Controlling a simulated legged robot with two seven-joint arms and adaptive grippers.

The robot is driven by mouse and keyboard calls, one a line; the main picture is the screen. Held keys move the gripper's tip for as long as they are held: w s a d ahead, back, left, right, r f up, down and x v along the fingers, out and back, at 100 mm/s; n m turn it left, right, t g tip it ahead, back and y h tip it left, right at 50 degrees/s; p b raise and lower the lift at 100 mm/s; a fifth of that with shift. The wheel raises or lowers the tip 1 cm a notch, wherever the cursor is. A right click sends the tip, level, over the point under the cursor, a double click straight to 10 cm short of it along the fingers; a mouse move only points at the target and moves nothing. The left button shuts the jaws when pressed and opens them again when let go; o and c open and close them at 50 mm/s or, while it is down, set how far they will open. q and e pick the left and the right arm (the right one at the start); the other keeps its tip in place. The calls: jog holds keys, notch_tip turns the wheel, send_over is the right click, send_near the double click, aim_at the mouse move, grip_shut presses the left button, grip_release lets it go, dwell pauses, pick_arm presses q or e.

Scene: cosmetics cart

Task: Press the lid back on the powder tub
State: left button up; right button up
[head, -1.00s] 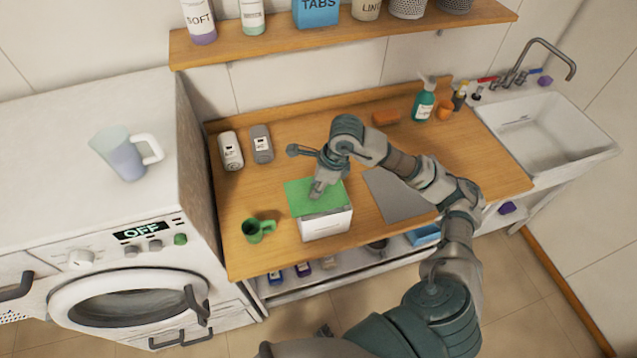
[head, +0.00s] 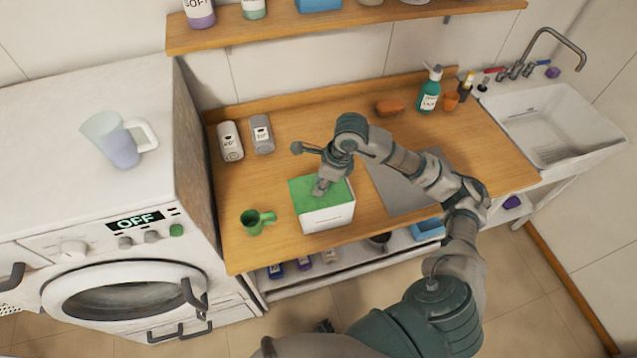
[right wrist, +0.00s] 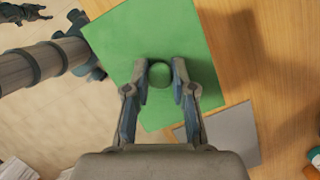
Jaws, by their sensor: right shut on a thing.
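The powder tub (head: 328,218) is a white box near the front edge of the wooden counter. Its flat green lid (head: 304,190) lies over its top and looks lined up with the rim; whether it is pressed fully down I cannot tell. My right gripper (head: 319,189) comes down from above and is shut on the lid's small round knob. In the right wrist view my right gripper (right wrist: 160,78) has a finger on each side of the green knob (right wrist: 160,76), and the lid (right wrist: 185,40) spreads beneath. The tub is hidden under the lid there.
A green mug (head: 256,222) stands just left of the tub. A grey mat (head: 408,190) lies to the right. A washing machine (head: 120,230) is left.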

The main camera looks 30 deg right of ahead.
aim_at(331, 185)
jog(key=shift+d+f, duration=0.1)
jog(key=shift+d, duration=0.4)
jog(key=d, duration=0.3)
jog(key=shift+f+b, duration=0.3)
jog(key=shift+a+r, duration=0.1)
jog(key=shift+a, duration=0.35)
jog(key=shift+a+r, duration=0.1)
jog(key=shift+a, duration=0.35)
jog(key=shift+s, duration=0.1)
jog(key=shift+d, duration=1.05)
jog(key=shift+a, duration=0.5)
jog(key=shift+a+r, duration=0.1)
jog(key=shift+a, duration=0.7)
jog(key=shift+d, duration=0.3)
jog(key=shift+a, duration=0.25)
jog(key=shift+a+r, duration=0.1)
jog(key=shift+a, duration=0.35)
jog(key=shift+a+p, duration=0.3)
pick_arm(q)
jog(key=shift+w+d+r, duration=0.1)
jog(key=shift+w+d, duration=0.1)
jog(key=shift+d, duration=0.75)
